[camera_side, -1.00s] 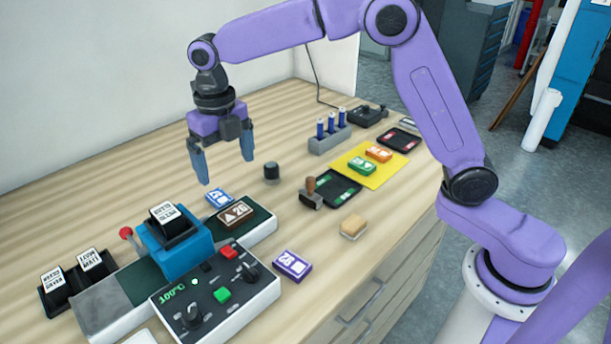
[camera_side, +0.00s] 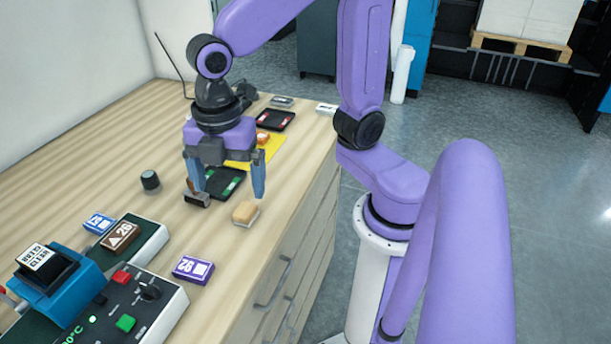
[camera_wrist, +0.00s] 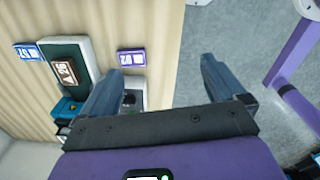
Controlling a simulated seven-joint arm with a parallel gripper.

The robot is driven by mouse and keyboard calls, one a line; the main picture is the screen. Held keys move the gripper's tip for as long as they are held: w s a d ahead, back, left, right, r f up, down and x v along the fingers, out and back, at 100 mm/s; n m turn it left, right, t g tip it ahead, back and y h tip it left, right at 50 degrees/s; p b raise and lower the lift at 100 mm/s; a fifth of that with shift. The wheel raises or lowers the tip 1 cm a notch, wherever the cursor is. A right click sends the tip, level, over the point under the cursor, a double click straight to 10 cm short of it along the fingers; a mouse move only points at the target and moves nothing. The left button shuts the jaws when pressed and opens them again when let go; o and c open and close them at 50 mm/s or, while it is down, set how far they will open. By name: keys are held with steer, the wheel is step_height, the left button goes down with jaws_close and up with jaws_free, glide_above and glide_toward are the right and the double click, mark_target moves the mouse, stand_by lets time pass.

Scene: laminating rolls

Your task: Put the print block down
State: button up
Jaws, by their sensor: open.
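The task does not say which block is the print block. A brown block marked with a triangle (camera_side: 119,237) lies on the dark green bed of the blue machine; the wrist view also shows it (camera_wrist: 64,68). A blue block (camera_side: 98,222) lies beside that bed, and a purple block (camera_side: 193,269) lies flat on the bench near the control panel; it also shows in the wrist view (camera_wrist: 131,58). My gripper (camera_side: 227,194) is open, with nothing between its fingers, above the bench's front part. In the wrist view the fingers (camera_wrist: 160,68) are apart.
A tan block (camera_side: 246,212), a dark stamp (camera_side: 197,199) and a black tray (camera_side: 226,188) are near my gripper in the picture. An orange block (camera_side: 262,137) lies on a yellow mat (camera_side: 276,148). A black knob-like piece (camera_side: 150,181) stands left. Bare bench lies between it and the purple block.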

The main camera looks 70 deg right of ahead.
steer(key=s+d+f+m, duration=0.3)
steer(key=s+d+m, duration=0.5)
steer(key=s, duration=0.2)
steer(key=shift+s, duration=0.25)
steer(key=shift+d, duration=0.1)
stand_by(1.7)
